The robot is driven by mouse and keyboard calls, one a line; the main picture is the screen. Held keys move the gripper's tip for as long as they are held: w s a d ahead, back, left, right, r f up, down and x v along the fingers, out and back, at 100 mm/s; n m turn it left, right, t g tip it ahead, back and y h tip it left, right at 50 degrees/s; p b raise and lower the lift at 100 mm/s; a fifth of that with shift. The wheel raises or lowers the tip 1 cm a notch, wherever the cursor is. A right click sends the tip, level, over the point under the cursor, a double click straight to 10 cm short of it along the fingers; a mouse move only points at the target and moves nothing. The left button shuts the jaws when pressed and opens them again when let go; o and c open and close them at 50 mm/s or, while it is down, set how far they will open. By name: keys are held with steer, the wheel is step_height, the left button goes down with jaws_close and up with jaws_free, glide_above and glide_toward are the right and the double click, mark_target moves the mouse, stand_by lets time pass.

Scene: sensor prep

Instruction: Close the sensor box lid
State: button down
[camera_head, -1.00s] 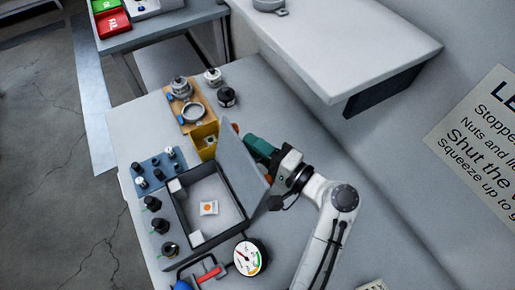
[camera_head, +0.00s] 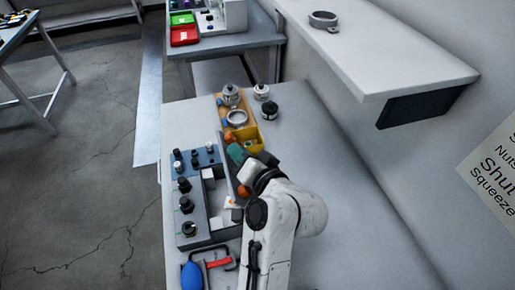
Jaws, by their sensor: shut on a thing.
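The grey sensor box (camera_head: 196,235) stands on the bench, with much of its right side hidden by my arm. Its lid (camera_head: 226,169) shows as a narrow grey panel, seen nearly edge-on and standing up, so the box is still open. White corner blocks and part of a small white packet (camera_head: 230,203) show inside. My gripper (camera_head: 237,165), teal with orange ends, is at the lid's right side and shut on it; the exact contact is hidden.
A blue rack (camera_head: 196,161) and several black knobs line the box's left. A yellow bin (camera_head: 247,137) and an orange tray with metal parts (camera_head: 230,100) lie beyond. A red-handled tool and blue bulb (camera_head: 191,275) are in front. A shelf (camera_head: 385,52) overhangs at right.

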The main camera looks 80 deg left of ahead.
mark_target(226, 164)
steer(key=s+n, duration=0.1)
steer(key=s+f+t, duration=0.1)
steer(key=s+f+n+t, duration=0.1)
steer(key=shift+s+d+f+n, duration=0.1)
steer(key=shift+s+d+n, duration=0.15)
steer(key=shift+s+n, duration=0.05)
steer(key=s+f+n+t+b, duration=0.3)
steer(key=s+f+n, duration=0.1)
steer(key=f, duration=0.3)
steer(key=shift+s+d+f+b, duration=0.25)
steer(key=shift+s+b, duration=0.15)
steer(key=shift+s, duration=0.2)
steer(key=shift+s+f, duration=0.1)
steer(key=shift+f, duration=0.15)
steer(key=c, duration=1.4)
jaws_free()
steer(key=shift+o, duration=0.9)
steer(key=shift+s, duration=0.1)
steer(key=v, duration=1.1)
steer(key=shift+a+r+b, duration=0.1)
steer(key=shift+r+b, duration=0.05)
steer(key=shift+b, duration=0.25)
